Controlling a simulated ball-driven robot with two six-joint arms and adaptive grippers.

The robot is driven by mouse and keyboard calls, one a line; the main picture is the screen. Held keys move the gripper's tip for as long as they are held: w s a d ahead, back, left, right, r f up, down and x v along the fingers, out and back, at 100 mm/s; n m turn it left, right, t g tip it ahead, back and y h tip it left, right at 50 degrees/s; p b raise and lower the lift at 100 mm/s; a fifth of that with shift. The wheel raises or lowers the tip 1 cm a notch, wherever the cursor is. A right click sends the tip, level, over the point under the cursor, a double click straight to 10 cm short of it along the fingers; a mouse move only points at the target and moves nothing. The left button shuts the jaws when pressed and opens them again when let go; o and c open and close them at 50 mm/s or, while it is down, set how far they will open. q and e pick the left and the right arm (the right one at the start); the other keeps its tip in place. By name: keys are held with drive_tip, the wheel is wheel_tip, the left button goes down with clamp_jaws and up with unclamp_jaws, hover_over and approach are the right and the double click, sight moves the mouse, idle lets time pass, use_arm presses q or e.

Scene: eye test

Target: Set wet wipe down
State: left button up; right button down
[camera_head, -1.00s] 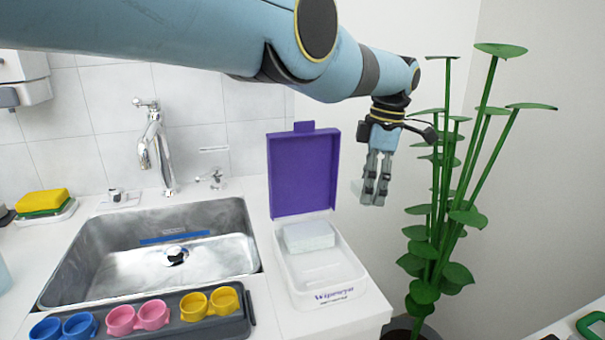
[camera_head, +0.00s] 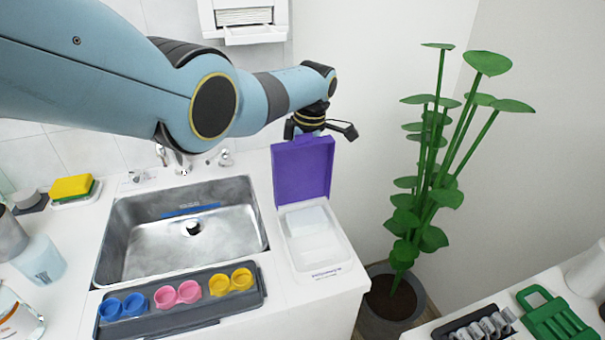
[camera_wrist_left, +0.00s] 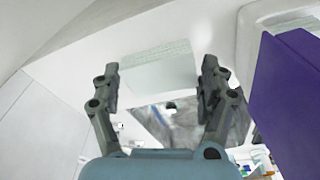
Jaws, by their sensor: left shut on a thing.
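In the left wrist view, the gripper (camera_wrist_left: 161,84) is shut on a pale, block-shaped wet wipe (camera_wrist_left: 158,66). The open white wipe box (camera_head: 316,268) stands on the counter right of the sink, with a white stack (camera_head: 305,222) in its back part. The lid (camera_head: 302,168) stands upright; it also shows at the right of the left wrist view (camera_wrist_left: 285,95). My right gripper is not in view.
The metal sink (camera_head: 225,235) lies left of the box. A dark tray (camera_head: 190,318) with colored cups is in front of it. A potted plant (camera_head: 432,195) stands right of the white counter (camera_head: 300,305). A yellow-green sponge (camera_head: 72,187) is at the left.

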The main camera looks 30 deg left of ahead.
use_arm(q)
wheel_tip(320, 180, down, 3)
drive_tip(key=shift+d+f+b, duration=0.1)
drive_tip(key=shift+d+b, duration=0.05)
drive_tip(key=shift+b, duration=0.4)
drive_tip(key=o, duration=0.8)
drive_tip(key=r+p, duration=0.1)
drive_tip(key=r, duration=0.2)
drive_tip(key=r+p, duration=0.1)
drive_tip(key=r, duration=0.3)
drive_tip(key=d+r+p, duration=0.1)
drive_tip(key=r+p, duration=0.1)
drive_tip(key=r, duration=0.2)
drive_tip(key=shift+w+d+r, duration=0.1)
drive_tip(key=shift+w+r, duration=0.05)
drive_tip(key=shift+w, duration=0.25)
drive_tip(key=shift+r, duration=0.45)
